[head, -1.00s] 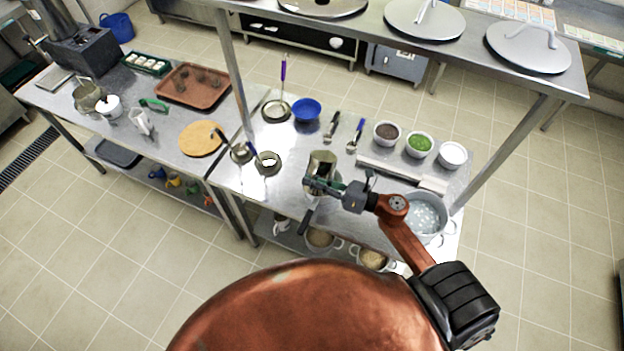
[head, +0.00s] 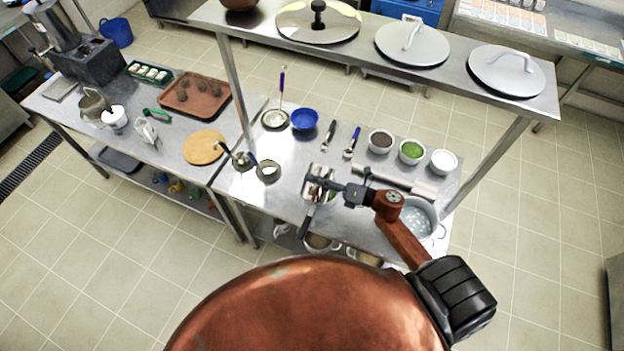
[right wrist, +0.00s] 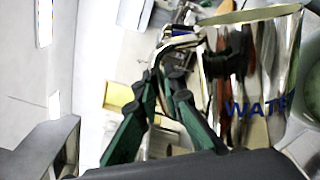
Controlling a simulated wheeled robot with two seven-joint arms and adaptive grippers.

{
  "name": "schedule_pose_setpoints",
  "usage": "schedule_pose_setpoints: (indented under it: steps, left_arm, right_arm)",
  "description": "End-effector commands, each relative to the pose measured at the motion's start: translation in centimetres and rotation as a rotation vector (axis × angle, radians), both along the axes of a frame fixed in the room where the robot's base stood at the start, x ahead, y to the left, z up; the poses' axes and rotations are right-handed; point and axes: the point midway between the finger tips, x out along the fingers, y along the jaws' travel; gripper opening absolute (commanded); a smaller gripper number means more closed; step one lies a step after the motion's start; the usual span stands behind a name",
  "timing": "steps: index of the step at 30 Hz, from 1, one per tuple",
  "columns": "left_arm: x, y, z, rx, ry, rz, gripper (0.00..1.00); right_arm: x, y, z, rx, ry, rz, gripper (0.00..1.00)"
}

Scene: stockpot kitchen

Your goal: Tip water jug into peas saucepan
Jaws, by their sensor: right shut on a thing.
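A shiny metal water jug (head: 320,172) is held over the prep table. In the right wrist view the jug (right wrist: 265,75) shows blue letters, partly cut off, and its pale rim. My right gripper (head: 328,184) is shut on the jug's handle; its green fingers (right wrist: 168,80) close around the handle in the right wrist view. A saucepan with a long dark handle (head: 304,226) is at the table's front edge, just below the jug. The jug and gripper hide most of the pan, so I cannot see its peas or any water flowing. My left gripper is not in view.
A large pot (head: 418,222) stands right of my right gripper, under my forearm. Bowls, including a green-filled one (head: 411,151), line the right back. Small pans (head: 268,171) stand to the left. An overhead shelf (head: 372,48) with lids spans behind.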

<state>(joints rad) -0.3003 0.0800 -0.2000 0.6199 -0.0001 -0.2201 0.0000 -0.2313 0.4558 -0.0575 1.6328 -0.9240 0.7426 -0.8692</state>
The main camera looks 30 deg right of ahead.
Motion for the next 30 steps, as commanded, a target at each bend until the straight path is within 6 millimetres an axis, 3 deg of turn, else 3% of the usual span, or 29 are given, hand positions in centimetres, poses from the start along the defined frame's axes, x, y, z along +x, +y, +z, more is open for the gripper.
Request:
schedule_pose_setpoints:
  steps: [7, 25, 30]
  left_arm:
    - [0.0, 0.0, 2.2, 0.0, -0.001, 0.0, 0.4]
    - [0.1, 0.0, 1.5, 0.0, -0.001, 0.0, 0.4]
    - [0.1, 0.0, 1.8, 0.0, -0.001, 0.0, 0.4]
  right_arm:
    - [1.2, -1.3, 0.8, 0.122, 0.108, 0.001, 0.0]
    - [4.3, -4.6, -1.0, 0.369, 0.335, 0.002, 0.0]
    - [5.2, -5.6, -0.6, 0.431, 0.391, 0.001, 0.0]
